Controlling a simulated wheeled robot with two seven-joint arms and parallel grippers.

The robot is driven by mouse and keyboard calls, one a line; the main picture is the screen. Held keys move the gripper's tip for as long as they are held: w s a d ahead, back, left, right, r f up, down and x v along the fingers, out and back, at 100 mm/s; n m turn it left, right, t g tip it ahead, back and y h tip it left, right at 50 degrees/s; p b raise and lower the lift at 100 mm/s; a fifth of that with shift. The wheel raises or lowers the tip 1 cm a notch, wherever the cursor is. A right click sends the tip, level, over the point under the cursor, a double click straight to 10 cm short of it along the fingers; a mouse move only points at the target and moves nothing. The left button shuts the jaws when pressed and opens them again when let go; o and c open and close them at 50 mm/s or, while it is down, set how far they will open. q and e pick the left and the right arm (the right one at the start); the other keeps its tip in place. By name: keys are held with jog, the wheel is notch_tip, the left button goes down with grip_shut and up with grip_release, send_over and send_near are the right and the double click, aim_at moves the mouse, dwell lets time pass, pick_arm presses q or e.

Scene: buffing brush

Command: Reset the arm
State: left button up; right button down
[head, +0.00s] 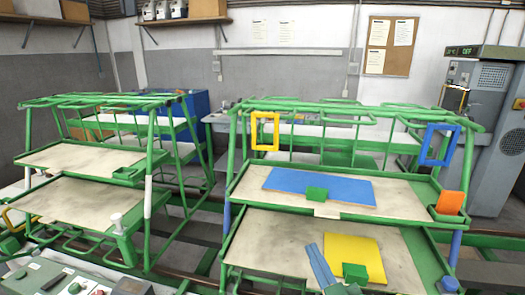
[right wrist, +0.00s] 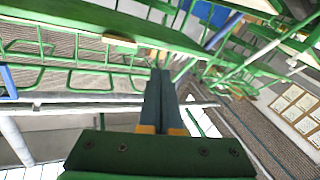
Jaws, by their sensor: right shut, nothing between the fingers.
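My right gripper (head: 314,248) reaches up from the bottom edge in the head view, in front of the right rack's lower shelf. Its two blue-grey fingers lie together with nothing between them. In the right wrist view the shut fingers (right wrist: 160,74) extend from a dark green gripper body, with rack bars and the floor tilted behind them. My left gripper is out of view.
The right green rack (head: 330,218) holds a blue board (head: 330,184) above and a yellow board (head: 350,250) below, each with a green block. An orange piece (head: 450,202) sits at its right end. Another green rack (head: 90,160) stands left. A control panel (head: 55,280) is at bottom left.

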jog(key=s+d+f+m+g+h, duration=0.1)
jog(key=s+d+f+g+h, duration=0.15)
jog(key=f, duration=0.45)
jog(key=s+d+f+m+g+h, duration=0.1)
jog(key=s+d+f+m+g, duration=0.1)
jog(key=s+f+g, duration=0.3)
jog(key=s+d+f+g, duration=0.2)
jog(key=s+f+g, duration=0.5)
jog(key=s+f, duration=0.6)
jog(key=s+f+g, duration=0.1)
jog(key=s+f, duration=0.2)
jog(key=f, duration=0.7)
jog(key=s+f+g, duration=0.1)
jog(key=s+f, duration=0.2)
jog(key=f, duration=0.6)
jog(key=s+d+f+b, duration=0.1)
jog(key=s+d+f, duration=0.1)
jog(key=s+f, duration=0.6)
jog(key=shift+s+f+g, duration=0.2)
jog(key=shift+s+g, duration=0.15)
jog(key=shift+s, duration=0.75)
